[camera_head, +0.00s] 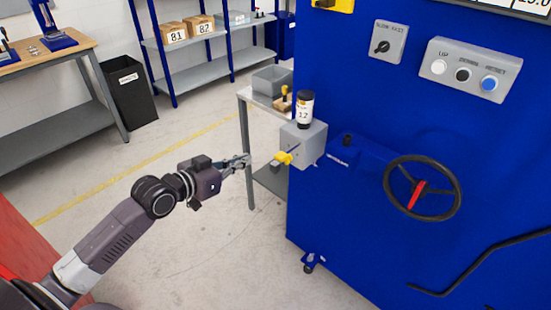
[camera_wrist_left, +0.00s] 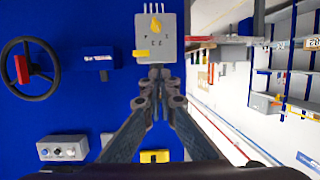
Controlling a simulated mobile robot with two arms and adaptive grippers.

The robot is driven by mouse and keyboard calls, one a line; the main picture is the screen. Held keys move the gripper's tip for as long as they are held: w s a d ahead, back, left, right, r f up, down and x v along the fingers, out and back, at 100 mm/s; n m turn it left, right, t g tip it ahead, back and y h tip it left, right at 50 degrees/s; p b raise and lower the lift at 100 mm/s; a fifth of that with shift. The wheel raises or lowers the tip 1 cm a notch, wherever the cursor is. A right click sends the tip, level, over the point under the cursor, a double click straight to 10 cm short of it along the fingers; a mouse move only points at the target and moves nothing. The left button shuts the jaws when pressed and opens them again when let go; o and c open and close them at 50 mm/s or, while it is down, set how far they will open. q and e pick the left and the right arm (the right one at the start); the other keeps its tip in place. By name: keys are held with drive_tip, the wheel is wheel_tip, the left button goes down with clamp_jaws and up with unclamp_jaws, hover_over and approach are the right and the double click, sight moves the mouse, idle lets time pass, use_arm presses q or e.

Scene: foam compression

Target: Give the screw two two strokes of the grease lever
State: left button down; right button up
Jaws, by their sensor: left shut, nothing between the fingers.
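The grease unit is a grey box (camera_head: 303,143) on the left side of the blue machine. A dark bottle (camera_head: 305,110) with a white label stands upright on it. A yellow-ended lever (camera_head: 283,157) sticks out from the box's lower left. In the left wrist view the box (camera_wrist_left: 170,45) is beyond the fingertips, with a yellow part on its face and another at its lower left edge. My left gripper (camera_head: 247,161) is shut and empty, pointing at the box, just left of the lever and apart from it. It also shows in the wrist view (camera_wrist_left: 159,75). My right gripper is out of view.
A small table (camera_head: 246,110) with a grey bin (camera_head: 272,80) stands behind the grease unit. The floor below my left arm is clear.

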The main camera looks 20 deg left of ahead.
use_arm(q)
drive_tip(key=shift+m+h, duration=0.5)
drive_tip(key=shift+h, duration=0.1)
drive_tip(key=d+r, duration=0.2)
drive_tip(key=r, duration=0.2)
drive_tip(key=shift+s+d+r, duration=0.2)
drive_tip(key=shift+s+d, duration=0.2)
drive_tip(key=shift+w, duration=0.1)
drive_tip(key=p, duration=0.2)
hover_over(276, 155)
drive_tip(key=s, duration=0.2)
wheel_tip(276, 155, down, 2)
drive_tip(key=f, duration=0.4)
drive_tip(key=shift+d+f, duration=0.3)
